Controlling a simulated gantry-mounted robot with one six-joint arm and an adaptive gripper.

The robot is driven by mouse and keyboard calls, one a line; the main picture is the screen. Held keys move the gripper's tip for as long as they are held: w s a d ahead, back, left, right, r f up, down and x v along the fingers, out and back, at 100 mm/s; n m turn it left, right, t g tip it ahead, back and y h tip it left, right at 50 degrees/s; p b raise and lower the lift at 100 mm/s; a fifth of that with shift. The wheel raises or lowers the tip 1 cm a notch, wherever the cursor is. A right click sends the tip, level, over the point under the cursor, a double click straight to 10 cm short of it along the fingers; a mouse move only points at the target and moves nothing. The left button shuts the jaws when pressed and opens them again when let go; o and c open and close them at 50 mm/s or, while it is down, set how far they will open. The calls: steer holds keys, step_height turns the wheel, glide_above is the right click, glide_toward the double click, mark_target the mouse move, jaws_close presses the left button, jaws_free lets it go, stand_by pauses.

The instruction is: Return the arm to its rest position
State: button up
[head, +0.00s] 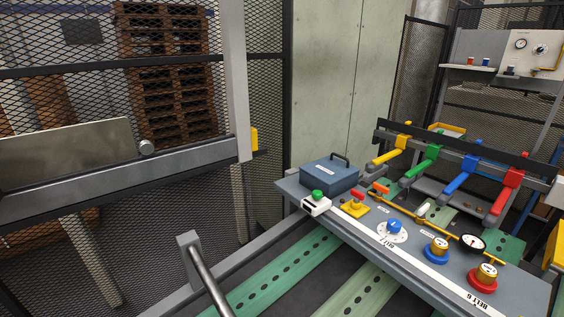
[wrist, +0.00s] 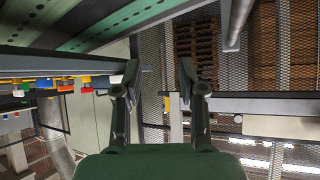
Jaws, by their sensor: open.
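My gripper (wrist: 158,85) shows in the wrist view with its two dark fingers well apart. Nothing is between the fingertips. Behind them are a pale green panel and wire mesh, with no object touching the fingers. In the head view I cannot make out my gripper or arm.
The control console (head: 410,256) stands at the right, bearing a blue box (head: 330,177), knobs and a gauge (head: 471,243). Coloured levers stand behind it. Mesh fencing (head: 65,110) with a grey rail (head: 190,158) fills the left. A grey bar (head: 207,275) rises at bottom centre.

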steer(key=s+a+r+m+t+h, duration=0.1)
steer(key=s+a+r+t+h, duration=0.1)
steer(key=s+a, duration=0.55)
step_height(320, 180, up, 22)
steer(key=w+a+p, duration=0.1)
steer(key=p, duration=2)
steer(key=shift+a+f+m, duration=0.15)
steer(key=shift+a+m, duration=0.1)
steer(key=shift+m, duration=0.05)
